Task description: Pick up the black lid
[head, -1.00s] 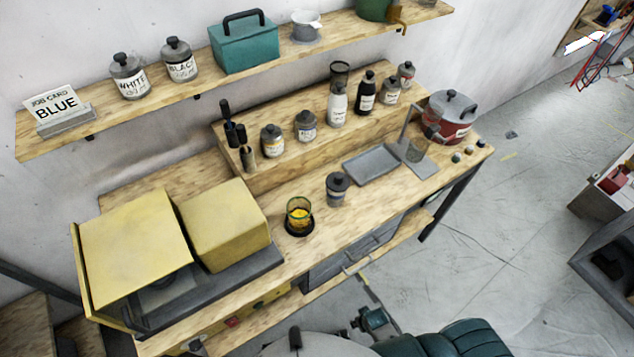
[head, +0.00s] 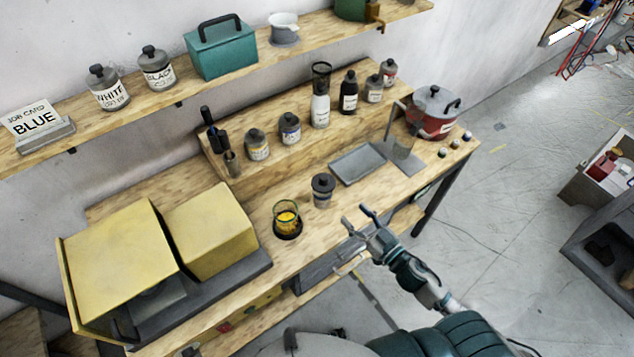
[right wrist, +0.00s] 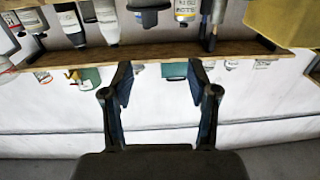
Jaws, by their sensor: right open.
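The black lid (head: 322,183) sits on a small grey jar (head: 322,199) that stands upright near the front of the wooden bench, right of a glass with yellow contents (head: 286,218). My right gripper (head: 355,214) is open and empty, right of and nearer than the jar, by the bench's front edge. It is apart from the lid. In the right wrist view, which looks upside down, the two open fingers (right wrist: 160,72) have nothing between them. A dark-lidded jar shows at the top there; I cannot tell for sure whether it is the same one. My left gripper is not in view.
A grey tray (head: 358,165) lies behind and right of the jar, with a metal stand (head: 402,160) beside it. A red pot (head: 434,112) stands at the right end. Several jars and bottles line the raised step (head: 275,165). Yellow boxes (head: 212,232) fill the left.

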